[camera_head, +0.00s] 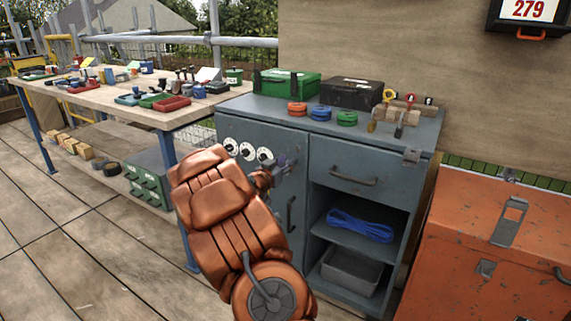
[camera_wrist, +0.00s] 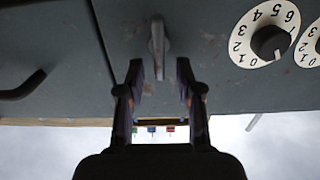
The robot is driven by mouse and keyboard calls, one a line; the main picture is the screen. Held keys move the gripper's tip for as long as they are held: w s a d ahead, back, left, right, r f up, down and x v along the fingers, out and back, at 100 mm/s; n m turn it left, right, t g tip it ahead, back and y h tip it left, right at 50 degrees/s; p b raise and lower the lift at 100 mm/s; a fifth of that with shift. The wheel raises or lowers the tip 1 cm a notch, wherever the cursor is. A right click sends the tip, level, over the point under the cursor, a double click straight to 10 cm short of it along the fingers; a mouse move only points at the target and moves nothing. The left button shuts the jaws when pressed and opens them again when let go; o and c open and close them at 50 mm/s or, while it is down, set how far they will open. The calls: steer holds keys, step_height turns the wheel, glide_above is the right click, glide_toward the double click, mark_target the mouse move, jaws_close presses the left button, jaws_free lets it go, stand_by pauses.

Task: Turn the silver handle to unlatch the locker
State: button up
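The silver handle (camera_wrist: 158,45) is a short grey lever on the locker door, close to the door's edge seam, and stands upright in the wrist view. My gripper (camera_wrist: 159,70) is open and empty in front of it, with one fingertip on each side of the handle's line. Whether the fingertips touch the handle cannot be told.
White numbered dials (camera_head: 247,152) sit on the door beside my gripper; one shows close in the wrist view (camera_wrist: 268,42). A drawer pull (camera_head: 353,181) and dark door pull (camera_head: 291,214) stick out. An orange chest (camera_head: 470,235) stands right, a workbench (camera_head: 100,103) left.

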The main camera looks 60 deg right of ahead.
mark_target(298, 167)
jaws_close()
steer(key=shift+f, duration=0.1)
stand_by(0.4)
steer(key=m+b, duration=0.3)
steer(key=m, duration=0.1)
steer(key=s+f+m+b, duration=0.1)
steer(key=m+b, duration=0.2)
steer(key=m, duration=0.2)
steer(key=s+f+m+b, duration=0.1)
steer(key=m+b, duration=0.2)
steer(key=m, duration=0.2)
steer(key=shift+s+f+b, duration=0.1)
steer(key=shift+s+b, duration=0.1)
steer(key=shift+b, duration=0.15)
steer(key=shift+s+f+m+b, duration=0.1)
steer(key=shift+f+m+b, duration=0.1)
steer(key=shift+m+b, duration=1.5)
steer(key=shift+m, duration=0.4)
jaws_free()
